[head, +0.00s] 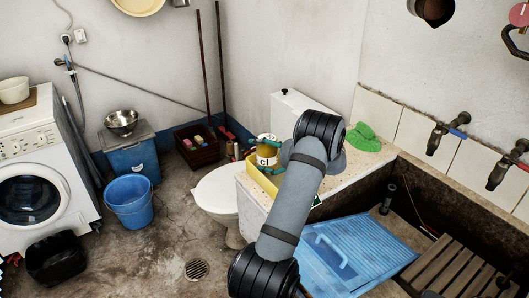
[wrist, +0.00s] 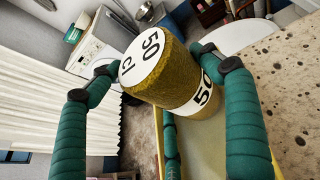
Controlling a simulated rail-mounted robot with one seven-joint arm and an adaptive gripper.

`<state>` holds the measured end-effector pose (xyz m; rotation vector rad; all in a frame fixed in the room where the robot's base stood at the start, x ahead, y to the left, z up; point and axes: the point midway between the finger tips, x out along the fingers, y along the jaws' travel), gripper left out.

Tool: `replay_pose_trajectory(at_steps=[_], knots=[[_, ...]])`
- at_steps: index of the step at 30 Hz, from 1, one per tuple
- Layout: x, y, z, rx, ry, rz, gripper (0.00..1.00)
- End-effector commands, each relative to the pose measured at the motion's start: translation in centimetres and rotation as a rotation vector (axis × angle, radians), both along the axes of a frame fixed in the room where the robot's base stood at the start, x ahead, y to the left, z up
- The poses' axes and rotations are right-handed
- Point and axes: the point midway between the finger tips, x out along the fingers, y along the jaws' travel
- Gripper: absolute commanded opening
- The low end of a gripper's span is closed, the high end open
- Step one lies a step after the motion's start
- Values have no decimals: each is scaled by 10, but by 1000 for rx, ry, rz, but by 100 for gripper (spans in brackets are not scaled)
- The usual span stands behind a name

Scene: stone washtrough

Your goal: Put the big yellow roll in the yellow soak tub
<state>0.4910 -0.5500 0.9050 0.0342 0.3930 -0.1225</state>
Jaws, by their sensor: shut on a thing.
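The big yellow roll (wrist: 175,85) is a mustard-coloured cylinder with a white end marked "50 cl" and another white label on its side. My gripper (wrist: 157,62) has its green padded fingers shut on the roll from both sides. The roll is tilted in the wrist view. In the head view, the roll (head: 266,151) is held at the yellow soak tub (head: 262,182), which stands on the near-left end of the stone counter. The tub's wall (wrist: 159,143) shows below the roll in the wrist view. My arm hides part of the tub.
A green cloth (head: 362,137) lies on the stone counter. A blue washboard (head: 345,252) lies in the trough beside a slatted wooden rack (head: 462,266). Taps (head: 447,131) stick out from the wall. A toilet (head: 218,190) stands left of the counter.

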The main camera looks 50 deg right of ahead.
Motion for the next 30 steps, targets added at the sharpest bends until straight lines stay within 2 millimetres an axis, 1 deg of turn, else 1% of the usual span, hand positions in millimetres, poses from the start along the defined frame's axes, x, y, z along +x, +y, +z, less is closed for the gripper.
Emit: replay_pose_trajectory(at_steps=[2, 3, 12, 19, 22, 26, 30], knots=[[0, -1, 0, -2, -5, -2, 24], [0, 0, -1, 0, 0, 0, 80], [0, 0, -1, 0, 0, 0, 98], [0, 0, -1, 0, 0, 0, 98], [0, 0, 2, 0, 0, 0, 98], [-14, 0, 5, -1, 0, -3, 98], [-40, 3, 16, -1, -1, -5, 98]])
